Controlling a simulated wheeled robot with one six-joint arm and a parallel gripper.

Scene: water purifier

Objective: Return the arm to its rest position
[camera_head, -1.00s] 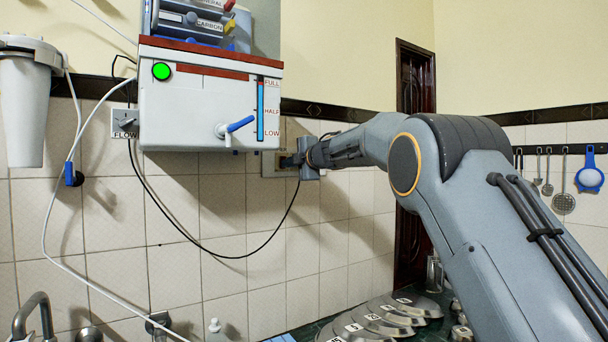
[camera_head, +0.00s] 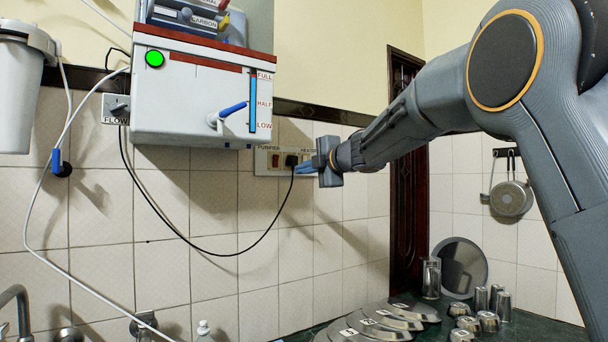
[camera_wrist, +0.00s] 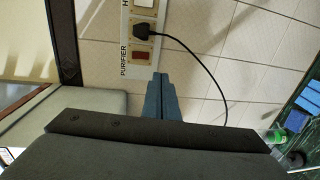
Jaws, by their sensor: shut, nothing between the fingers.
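My gripper (camera_head: 306,167) is in front of the wall switch panel, to the right of the water purifier (camera_head: 190,110). Its fingers are together and empty, pointing left toward the panel. In the wrist view the shut fingers (camera_wrist: 160,97) point at the switch panel (camera_wrist: 140,38), apart from it as far as I can tell. The panel also shows in the head view (camera_head: 267,160), with its right part hidden behind my gripper. A black plug (camera_wrist: 142,31) sits in it, with a dark red switch (camera_wrist: 141,55) beside it. My arm reaches in from the right.
The purifier shows a green light (camera_head: 154,58) and a blue-handled tap (camera_head: 232,110). A black cable (camera_head: 190,240) hangs along the tiles. A pan (camera_head: 511,198) hangs at right.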

